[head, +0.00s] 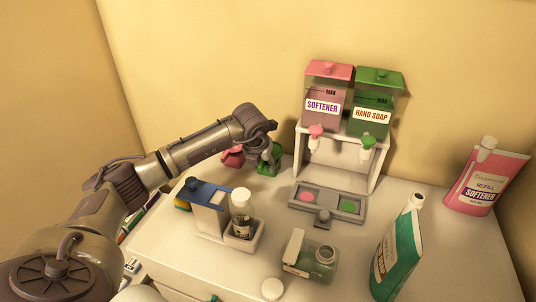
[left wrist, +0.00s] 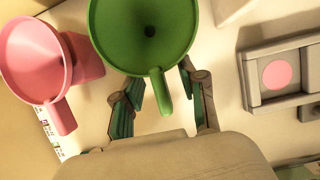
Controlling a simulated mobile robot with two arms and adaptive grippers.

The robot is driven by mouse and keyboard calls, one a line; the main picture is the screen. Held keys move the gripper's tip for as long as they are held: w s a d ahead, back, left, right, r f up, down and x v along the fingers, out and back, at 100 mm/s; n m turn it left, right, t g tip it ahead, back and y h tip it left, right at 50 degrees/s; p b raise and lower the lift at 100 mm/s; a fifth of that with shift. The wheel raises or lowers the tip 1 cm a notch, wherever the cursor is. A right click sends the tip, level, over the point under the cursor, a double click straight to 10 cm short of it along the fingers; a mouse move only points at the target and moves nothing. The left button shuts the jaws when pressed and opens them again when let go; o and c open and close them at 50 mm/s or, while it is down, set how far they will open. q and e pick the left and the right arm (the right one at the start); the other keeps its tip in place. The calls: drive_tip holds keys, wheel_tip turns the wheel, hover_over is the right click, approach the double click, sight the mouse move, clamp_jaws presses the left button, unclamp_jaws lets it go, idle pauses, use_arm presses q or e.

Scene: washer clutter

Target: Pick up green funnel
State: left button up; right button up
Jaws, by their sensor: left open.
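The green funnel (left wrist: 145,30) fills the upper middle of the left wrist view, its wide mouth facing the camera and its handle pointing down between my fingers. In the head view the green funnel (head: 268,158) shows partly behind my left wrist, near the back wall. My left gripper (left wrist: 157,100) is open, with a finger on each side of the handle; I cannot tell whether they touch it. In the head view the left gripper is mostly hidden behind the wrist. A pink funnel (left wrist: 38,60) stands just left of the green one. My right gripper is not in view.
A white stand with softener (head: 326,100) and hand soap (head: 374,108) dispensers stands to the right, with a grey tray (head: 326,216) before it. A blue-topped caddy (head: 210,212), a clear bottle (head: 310,258), a green pouch (head: 398,250) and a pink pouch (head: 486,180) occupy the tabletop.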

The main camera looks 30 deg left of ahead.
use_arm(q)
clamp_jaws()
